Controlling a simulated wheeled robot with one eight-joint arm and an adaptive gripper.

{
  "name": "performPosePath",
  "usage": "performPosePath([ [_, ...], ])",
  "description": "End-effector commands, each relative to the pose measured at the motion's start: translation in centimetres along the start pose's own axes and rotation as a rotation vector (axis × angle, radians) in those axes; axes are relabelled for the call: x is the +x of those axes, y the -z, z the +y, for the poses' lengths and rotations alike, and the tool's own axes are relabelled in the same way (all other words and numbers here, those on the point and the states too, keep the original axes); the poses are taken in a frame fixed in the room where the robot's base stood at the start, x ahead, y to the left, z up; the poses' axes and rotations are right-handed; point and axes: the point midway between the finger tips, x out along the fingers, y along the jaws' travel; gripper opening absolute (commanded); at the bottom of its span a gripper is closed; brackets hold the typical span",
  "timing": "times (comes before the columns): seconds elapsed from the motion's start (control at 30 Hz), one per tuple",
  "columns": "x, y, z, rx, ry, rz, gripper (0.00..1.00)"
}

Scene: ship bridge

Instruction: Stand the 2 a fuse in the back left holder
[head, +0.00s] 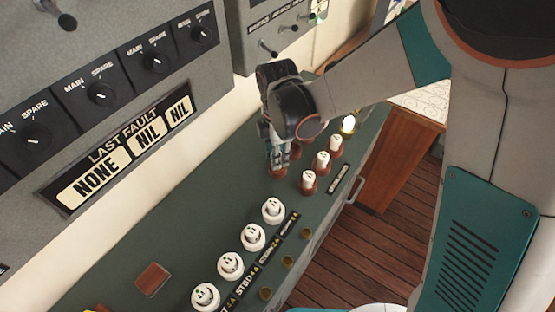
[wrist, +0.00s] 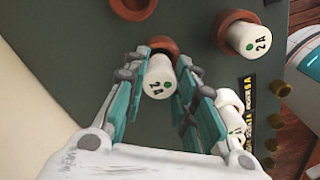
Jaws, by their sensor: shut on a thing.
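The 2 A fuse (wrist: 159,78) is white with a green dot and sits between the fingers of my gripper (wrist: 160,72) in the wrist view. A red-brown holder (wrist: 160,44) shows right behind its far end; I cannot tell whether the fuse is seated in it. In the head view my gripper (head: 278,152) points down at this back left holder (head: 277,171), and the fingers mostly hide the fuse. Another back holder (head: 296,153) is partly hidden behind my gripper; in the wrist view a brown holder (wrist: 133,6) at the top edge looks empty.
Several white fuses stand in the front brown holders (head: 308,188), close to the right of my gripper; one (wrist: 260,40) reads 2A. Several fuses in white holders (head: 253,237) line the near console. A lit lamp (head: 348,124) stands beyond. The wall panel (head: 120,150) rises at left.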

Motion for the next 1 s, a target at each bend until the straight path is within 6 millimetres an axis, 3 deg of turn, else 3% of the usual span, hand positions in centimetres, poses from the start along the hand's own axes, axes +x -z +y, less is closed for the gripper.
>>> performPosePath([
  [0.07, 1.19, 0.00, -0.01, 0.000, 0.000, 0.000, 0.02],
  [0.6, 1.88, 0.00, 0.00, 0.000, 0.000, 0.000, 0.02],
  [0.63, 1.76, 0.00, 0.00, 0.000, 0.000, 0.000, 0.32],
  [0.7, 1.71, 0.00, 0.00, 0.000, 0.000, 0.000, 0.45],
  [1.0, 1.67, 0.00, 0.00, 0.000, 0.000, 0.000, 0.45],
])
